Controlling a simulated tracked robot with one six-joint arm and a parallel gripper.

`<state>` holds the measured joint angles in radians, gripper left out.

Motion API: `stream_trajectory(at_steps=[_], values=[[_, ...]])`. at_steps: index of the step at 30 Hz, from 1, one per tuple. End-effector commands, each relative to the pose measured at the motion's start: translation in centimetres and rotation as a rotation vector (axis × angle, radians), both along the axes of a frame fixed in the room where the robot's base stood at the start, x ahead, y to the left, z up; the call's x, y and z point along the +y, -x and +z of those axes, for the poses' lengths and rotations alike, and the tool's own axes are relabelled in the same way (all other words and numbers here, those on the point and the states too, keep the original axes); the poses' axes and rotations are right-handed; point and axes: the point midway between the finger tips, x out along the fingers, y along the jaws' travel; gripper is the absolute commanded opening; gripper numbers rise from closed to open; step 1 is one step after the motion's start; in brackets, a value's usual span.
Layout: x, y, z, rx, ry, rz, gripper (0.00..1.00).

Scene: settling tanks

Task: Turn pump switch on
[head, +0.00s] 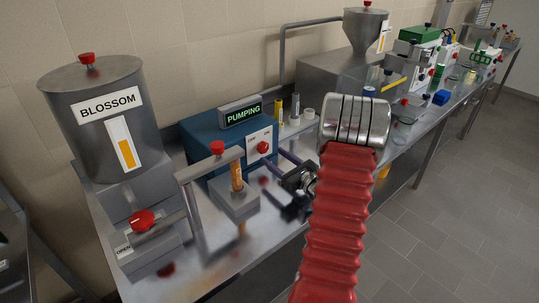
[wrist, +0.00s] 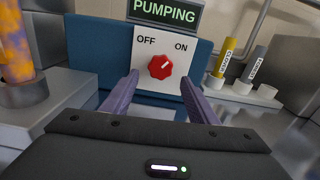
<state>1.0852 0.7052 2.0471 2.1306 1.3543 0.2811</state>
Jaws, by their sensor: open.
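The pump is a blue box (head: 215,150) on the steel bench, with a lit green display reading PUMPING (wrist: 165,11). On its white panel, marked OFF and ON, sits a red switch knob (wrist: 161,66); its white mark points up and right, towards ON. The knob also shows in the head view (head: 263,147). My gripper (wrist: 158,88) is open and empty. Its two purple fingers stand apart below and to either side of the knob in the wrist view, and I see no contact with it. In the head view my gripper (head: 272,172) is in front of the panel.
A grey BLOSSOM tank (head: 105,125) stands at the left, with a red valve knob (head: 142,220) marked OPEN below it. An upright pipe with an orange section (head: 237,177) is left of my gripper. Labelled tubes (wrist: 228,55) stand in a white rack right of the pump.

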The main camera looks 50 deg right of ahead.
Motion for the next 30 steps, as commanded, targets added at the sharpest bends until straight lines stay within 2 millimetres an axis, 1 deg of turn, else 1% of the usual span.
stream_trajectory(at_steps=[1, 9, 12, 15, 20, 30], values=[[0.0, 1.0, 0.0, 0.000, -0.001, -0.004, 0.54], [0.6, 5.7, -0.1, 0.001, -0.001, -0.003, 0.54], [0.7, 7.1, -0.1, 0.001, -0.001, -0.003, 0.54], [0.8, 8.0, -0.1, 0.001, -0.001, -0.002, 0.54], [1.0, 8.6, -0.1, 0.001, -0.001, 0.000, 0.54], [1.0, 8.6, -0.1, 0.001, -0.001, 0.000, 0.54]])
